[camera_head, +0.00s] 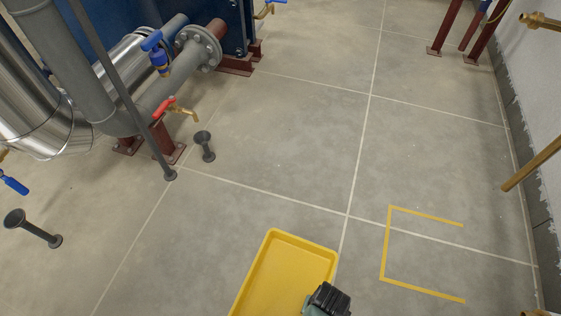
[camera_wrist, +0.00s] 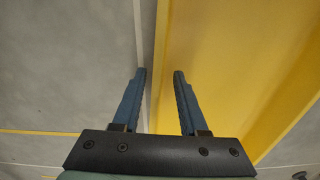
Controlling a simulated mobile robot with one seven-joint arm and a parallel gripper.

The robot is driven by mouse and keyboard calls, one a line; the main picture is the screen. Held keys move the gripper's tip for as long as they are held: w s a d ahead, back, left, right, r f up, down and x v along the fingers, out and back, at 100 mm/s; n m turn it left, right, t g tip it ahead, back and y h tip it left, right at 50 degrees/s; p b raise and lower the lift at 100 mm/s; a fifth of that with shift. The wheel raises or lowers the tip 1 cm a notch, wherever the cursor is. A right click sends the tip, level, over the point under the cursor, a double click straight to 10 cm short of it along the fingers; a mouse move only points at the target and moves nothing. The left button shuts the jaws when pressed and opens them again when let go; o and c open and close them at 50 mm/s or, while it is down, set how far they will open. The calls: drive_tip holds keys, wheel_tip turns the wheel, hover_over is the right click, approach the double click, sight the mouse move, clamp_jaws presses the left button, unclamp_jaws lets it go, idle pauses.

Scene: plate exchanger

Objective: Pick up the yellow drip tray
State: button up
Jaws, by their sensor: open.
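The yellow drip tray (camera_head: 280,268) lies on the grey floor at the bottom middle of the head view, partly cut off by the lower edge. My gripper (camera_head: 326,300) is at its right side, over the right rim. In the wrist view the yellow tray (camera_wrist: 235,60) fills the right half. The two blue fingers of my gripper (camera_wrist: 159,72) are apart, with the tray's edge running between them. The left finger is over the grey floor side and the right finger over the tray side. Whether either finger touches the tray cannot be told.
A yellow taped outline (camera_head: 386,245) marks the floor to the right. Grey pipework (camera_head: 170,95) with valves stands at the upper left, with dark funnel-topped drains (camera_head: 204,146) nearby. A wall (camera_head: 540,110) bounds the right. The middle floor is clear.

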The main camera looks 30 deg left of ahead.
clamp_jaws()
idle(1.4)
